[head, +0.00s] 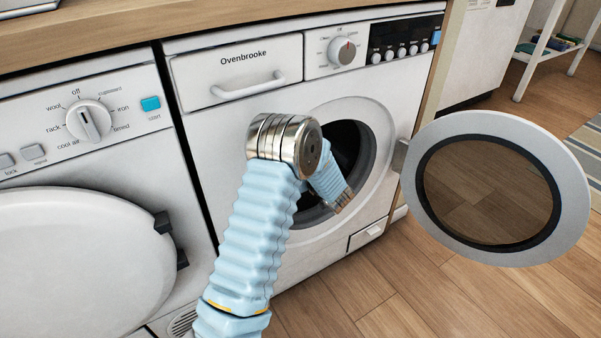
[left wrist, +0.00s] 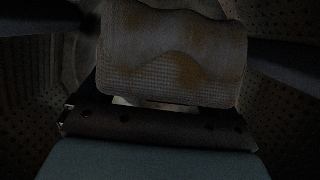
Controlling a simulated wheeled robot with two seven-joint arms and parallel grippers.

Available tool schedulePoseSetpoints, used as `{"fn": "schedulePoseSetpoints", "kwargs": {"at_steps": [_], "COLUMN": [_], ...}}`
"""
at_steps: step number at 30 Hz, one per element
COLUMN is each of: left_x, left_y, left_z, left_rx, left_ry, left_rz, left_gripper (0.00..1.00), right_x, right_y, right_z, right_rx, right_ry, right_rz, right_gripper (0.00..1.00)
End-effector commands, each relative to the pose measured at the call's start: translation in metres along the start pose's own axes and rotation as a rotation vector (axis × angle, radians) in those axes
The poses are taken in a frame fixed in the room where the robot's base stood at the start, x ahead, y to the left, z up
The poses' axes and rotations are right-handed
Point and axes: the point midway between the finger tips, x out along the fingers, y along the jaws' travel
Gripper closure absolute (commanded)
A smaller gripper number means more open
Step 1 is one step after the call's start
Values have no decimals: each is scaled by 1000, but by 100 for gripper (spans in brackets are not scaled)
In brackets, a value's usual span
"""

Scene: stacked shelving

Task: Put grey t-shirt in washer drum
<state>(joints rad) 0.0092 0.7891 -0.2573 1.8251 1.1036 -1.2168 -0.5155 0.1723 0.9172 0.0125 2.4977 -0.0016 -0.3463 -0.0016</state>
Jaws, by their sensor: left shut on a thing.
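The front-loading washer (head: 225,125) stands with its round door (head: 573,180) swung wide open to the right. My left arm reaches through the round opening, and its hand is hidden from the head view by the arm and the rim. In the left wrist view, the perforated walls of the dark washer drum (left wrist: 285,85) surround my left gripper (left wrist: 150,106). The gripper is shut on the grey t-shirt (left wrist: 175,55), which looks brownish grey, bunched and coarsely woven in the dim light. Whether the cloth touches the drum wall cannot be told. My right gripper is not in view.
A second appliance (head: 75,240) with a closed round door stands at left. A wooden worktop (head: 190,22) runs above both machines. The wooden floor (head: 400,295) in front is clear; a white shelf (head: 545,45) stands far right.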

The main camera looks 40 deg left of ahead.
Motion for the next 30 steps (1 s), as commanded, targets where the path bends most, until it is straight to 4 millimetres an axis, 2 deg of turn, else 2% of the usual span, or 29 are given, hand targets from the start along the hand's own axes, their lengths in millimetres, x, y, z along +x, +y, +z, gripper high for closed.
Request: {"fn": "schedulePoseSetpoints", "kwargs": {"at_steps": [11, 12, 13, 20, 23, 26, 30], "left_x": [4, 4, 4, 3, -3, -19, -53], "left_y": [0, 0, 0, 0, 1, 1, 1], "left_z": [-1, -1, -1, -1, -2, -3, -4], "left_rx": [0, 0, 0, 0, 0, 1, 2], "left_ry": [1, 0, 0, 0, -1, -2, 0], "left_rz": [0, 0, 0, 0, 1, 3, 5], "left_gripper": [42, 5, 0, 0, 0, 0, 0], "right_x": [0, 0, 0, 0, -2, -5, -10], "right_y": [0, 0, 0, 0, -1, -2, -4], "right_z": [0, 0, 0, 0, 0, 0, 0], "right_rx": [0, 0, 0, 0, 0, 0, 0], "right_ry": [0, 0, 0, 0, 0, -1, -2], "right_rz": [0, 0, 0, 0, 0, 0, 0], "right_gripper": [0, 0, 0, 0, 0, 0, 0]}}
